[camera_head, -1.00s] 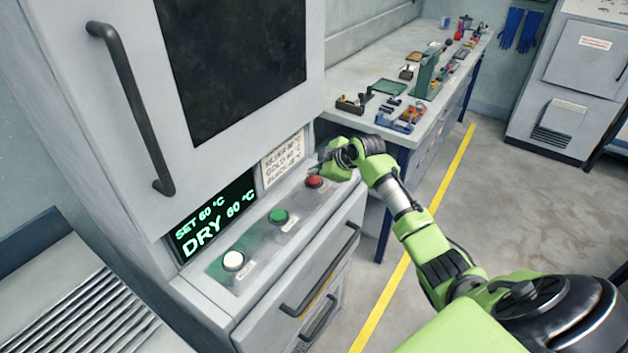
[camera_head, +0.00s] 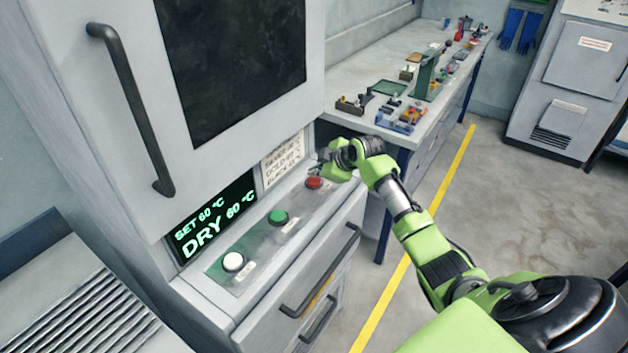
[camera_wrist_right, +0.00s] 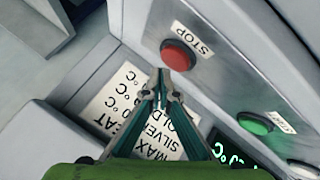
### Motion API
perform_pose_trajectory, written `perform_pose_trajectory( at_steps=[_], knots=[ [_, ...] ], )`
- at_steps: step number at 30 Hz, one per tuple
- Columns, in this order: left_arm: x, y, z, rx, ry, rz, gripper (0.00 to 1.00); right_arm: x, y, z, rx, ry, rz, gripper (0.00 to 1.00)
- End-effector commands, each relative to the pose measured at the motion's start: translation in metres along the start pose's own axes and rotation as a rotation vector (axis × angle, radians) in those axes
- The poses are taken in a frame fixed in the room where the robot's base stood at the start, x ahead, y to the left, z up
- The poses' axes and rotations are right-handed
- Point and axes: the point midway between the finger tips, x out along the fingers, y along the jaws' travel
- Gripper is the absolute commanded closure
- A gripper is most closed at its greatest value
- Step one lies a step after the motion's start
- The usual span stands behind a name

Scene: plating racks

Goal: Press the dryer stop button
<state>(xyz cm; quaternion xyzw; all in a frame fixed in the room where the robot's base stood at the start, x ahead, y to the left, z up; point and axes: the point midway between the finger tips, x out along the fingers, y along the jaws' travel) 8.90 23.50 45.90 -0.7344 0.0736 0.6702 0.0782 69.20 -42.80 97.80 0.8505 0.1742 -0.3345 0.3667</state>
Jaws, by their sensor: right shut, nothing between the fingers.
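The red stop button (camera_head: 313,182) sits at the far right end of the dryer's sloped button panel (camera_head: 250,240). In the right wrist view the red button (camera_wrist_right: 178,54) shows beside a "STOP" label (camera_wrist_right: 192,37). My right gripper (camera_head: 320,168) is shut and empty, with its fingertips close to the red button. In the right wrist view its fingertips (camera_wrist_right: 160,78) lie just below the button's edge in the picture; I cannot tell whether they touch it. My left gripper is not in view.
A green button (camera_head: 278,216) and a white button (camera_head: 233,261) share the panel. The display (camera_head: 215,217) reads "SET 60 °C, DRY 60 °C". A drawer handle (camera_head: 320,272) is below. A cluttered bench (camera_head: 350,70) stands behind.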

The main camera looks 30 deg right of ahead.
Motion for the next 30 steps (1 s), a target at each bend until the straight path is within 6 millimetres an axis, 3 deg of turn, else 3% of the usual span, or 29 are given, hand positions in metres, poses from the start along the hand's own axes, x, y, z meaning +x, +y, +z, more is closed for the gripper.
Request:
perform_pose_trajectory(
  at_steps=[30],
  knots=[
    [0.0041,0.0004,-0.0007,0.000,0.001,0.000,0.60,0.0085,-0.0064,0.0062,0.000,0.000,0.000,1.00]
  ],
)
